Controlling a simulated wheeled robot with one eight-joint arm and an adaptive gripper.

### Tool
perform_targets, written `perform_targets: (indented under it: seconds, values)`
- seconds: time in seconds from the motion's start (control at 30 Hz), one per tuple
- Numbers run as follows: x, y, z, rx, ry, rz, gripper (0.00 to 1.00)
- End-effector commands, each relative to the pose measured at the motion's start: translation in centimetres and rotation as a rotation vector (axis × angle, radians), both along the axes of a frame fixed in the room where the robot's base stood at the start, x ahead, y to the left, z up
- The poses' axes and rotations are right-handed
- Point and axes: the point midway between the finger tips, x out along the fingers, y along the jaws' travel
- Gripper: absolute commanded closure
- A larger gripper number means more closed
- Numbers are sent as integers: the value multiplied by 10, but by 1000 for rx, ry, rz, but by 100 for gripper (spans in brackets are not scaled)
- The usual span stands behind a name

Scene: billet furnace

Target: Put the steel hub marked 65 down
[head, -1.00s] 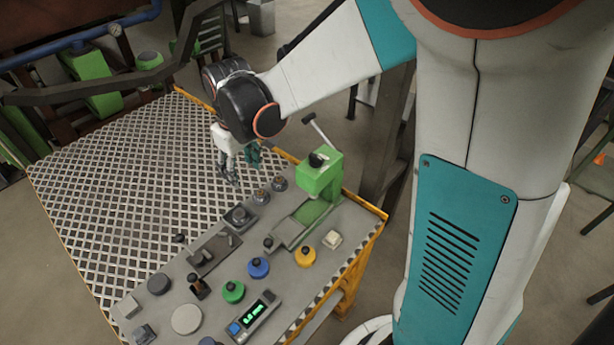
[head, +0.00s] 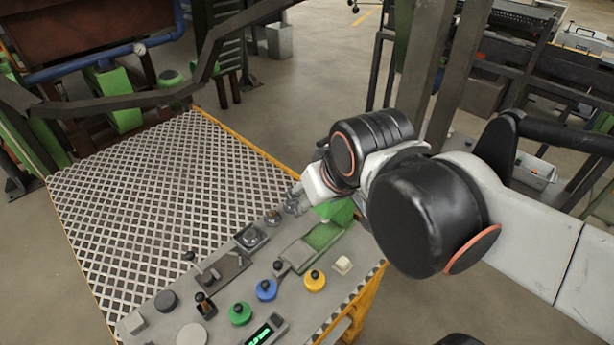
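My gripper (head: 297,200) is at the far right corner of the table, beside the green press. Its fingers are small and partly hidden behind the wrist, so I cannot tell if they are open, shut or holding something. A small round metal piece (head: 272,217) stands on the table just left of the gripper. A dark square block with a round top (head: 250,237) sits nearer. No marking 65 is legible on any piece, so I cannot tell which is the steel hub.
The table's grated top (head: 150,190) is bare. The green press (head: 338,211) is partly behind my arm.

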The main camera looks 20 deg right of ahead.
Motion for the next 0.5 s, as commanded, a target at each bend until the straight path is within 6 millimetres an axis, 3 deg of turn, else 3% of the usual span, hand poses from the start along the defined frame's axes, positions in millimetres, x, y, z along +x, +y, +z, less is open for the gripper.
perform_targets:
  seconds: [0.2,0.5]
  values:
    - [-19,-6,-2,17,-50,-43,47]
    - [-21,-7,-3,22,-59,-51,47]
